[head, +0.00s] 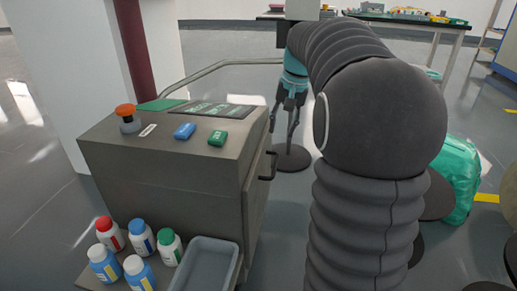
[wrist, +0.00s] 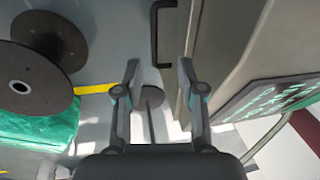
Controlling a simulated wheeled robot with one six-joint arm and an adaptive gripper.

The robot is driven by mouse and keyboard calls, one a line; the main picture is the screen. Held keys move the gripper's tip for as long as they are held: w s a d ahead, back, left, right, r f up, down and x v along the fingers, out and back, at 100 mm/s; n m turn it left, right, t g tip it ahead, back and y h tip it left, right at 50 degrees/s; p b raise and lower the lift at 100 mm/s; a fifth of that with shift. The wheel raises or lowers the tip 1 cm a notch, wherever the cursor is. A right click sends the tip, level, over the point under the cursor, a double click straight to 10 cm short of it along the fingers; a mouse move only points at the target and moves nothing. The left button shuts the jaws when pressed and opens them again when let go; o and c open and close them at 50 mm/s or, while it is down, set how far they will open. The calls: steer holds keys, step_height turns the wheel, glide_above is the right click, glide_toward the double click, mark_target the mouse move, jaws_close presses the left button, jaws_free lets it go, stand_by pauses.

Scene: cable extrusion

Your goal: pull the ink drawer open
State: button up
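The ink drawer's front appears to be the flat grey panel (wrist: 173,60) on the side of the grey machine, with a black bar handle (wrist: 154,38). In the head view the handle (head: 269,166) is on the machine's right side. The panel looks closed or nearly so; I cannot tell exactly. My gripper (wrist: 158,72) is open and empty, its fingers spread. In the wrist view the handle lies ahead of the fingertips, not between them. In the head view my gripper (head: 287,108) points down, above and behind the handle, apart from it.
The machine (head: 165,165) has an orange knob (head: 126,112) on top. Several bottles (head: 139,237) and a grey tray (head: 205,265) sit in front. A round-based stand (head: 291,158) is behind the gripper. Dark spools (wrist: 28,80) and a green bundle (wrist: 40,130) lie to the side.

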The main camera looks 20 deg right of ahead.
mark_target(276, 164)
steer(key=shift+m, duration=0.3)
steer(key=w+f+b, duration=0.1)
steer(key=f, duration=0.3)
steer(key=w+f, duration=0.1)
steer(key=f, duration=0.4)
steer(key=w+f+b, duration=0.1)
steer(key=f, duration=0.4)
steer(key=shift+w+d+b, duration=0.2)
steer(key=shift+d+b, duration=0.1)
steer(key=shift+b, duration=0.05)
jaws_close()
